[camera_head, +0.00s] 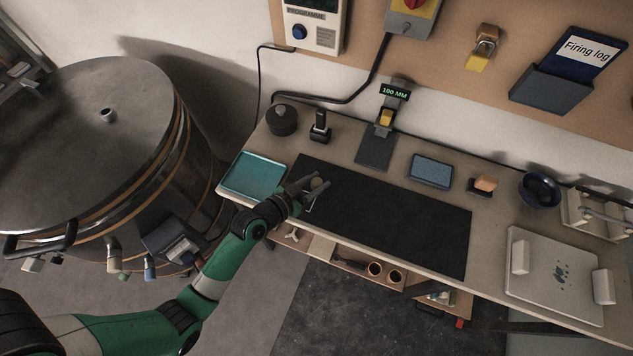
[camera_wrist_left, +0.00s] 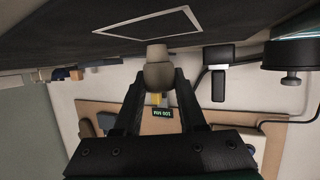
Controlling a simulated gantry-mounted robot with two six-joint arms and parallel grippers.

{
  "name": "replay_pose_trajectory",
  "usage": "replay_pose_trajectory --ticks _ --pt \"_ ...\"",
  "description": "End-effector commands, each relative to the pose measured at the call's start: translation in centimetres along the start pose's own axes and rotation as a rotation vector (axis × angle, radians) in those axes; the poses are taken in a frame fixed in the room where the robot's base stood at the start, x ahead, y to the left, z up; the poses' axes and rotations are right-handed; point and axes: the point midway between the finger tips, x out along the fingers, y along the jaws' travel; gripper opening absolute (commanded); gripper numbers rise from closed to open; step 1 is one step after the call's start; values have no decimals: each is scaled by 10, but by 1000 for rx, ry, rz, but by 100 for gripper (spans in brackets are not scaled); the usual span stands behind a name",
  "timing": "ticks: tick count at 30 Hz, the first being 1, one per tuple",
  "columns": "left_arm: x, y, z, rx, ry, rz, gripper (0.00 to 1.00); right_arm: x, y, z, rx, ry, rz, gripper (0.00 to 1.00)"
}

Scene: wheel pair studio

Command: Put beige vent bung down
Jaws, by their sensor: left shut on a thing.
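The beige vent bung (camera_head: 317,183) is between the fingertips of my left gripper (camera_head: 315,190), over the left end of the dark mat (camera_head: 400,215). In the left wrist view the bung (camera_wrist_left: 157,75) is a rounded body with a narrower end, gripped between the two fingers (camera_wrist_left: 158,88). Its narrower end points toward the mat (camera_wrist_left: 60,50), close to a white outlined square (camera_wrist_left: 150,24). Whether it touches the mat cannot be told. My right gripper is not in view.
A teal tray (camera_head: 253,174) lies left of the mat. Behind the mat stand a dark round pot (camera_head: 282,120), a small black stand (camera_head: 320,127) and a gauge with a 100 MM display (camera_head: 394,93). Most of the mat is clear.

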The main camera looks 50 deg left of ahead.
Motion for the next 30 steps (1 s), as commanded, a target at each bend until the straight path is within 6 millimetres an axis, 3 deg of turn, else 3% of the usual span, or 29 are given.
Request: replay_pose_trajectory --ticks 11,12,16,26,30 --pt "2 0 6 0 2 -1 0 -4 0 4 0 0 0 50" --pt "2 0 5 0 2 -1 45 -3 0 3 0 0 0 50" --pt "2 0 5 0 1 -1 69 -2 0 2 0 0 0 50" --pt "0 0 2 0 2 -1 70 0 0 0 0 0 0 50" --pt "-14 -1 3 0 0 -2 70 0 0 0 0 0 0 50"
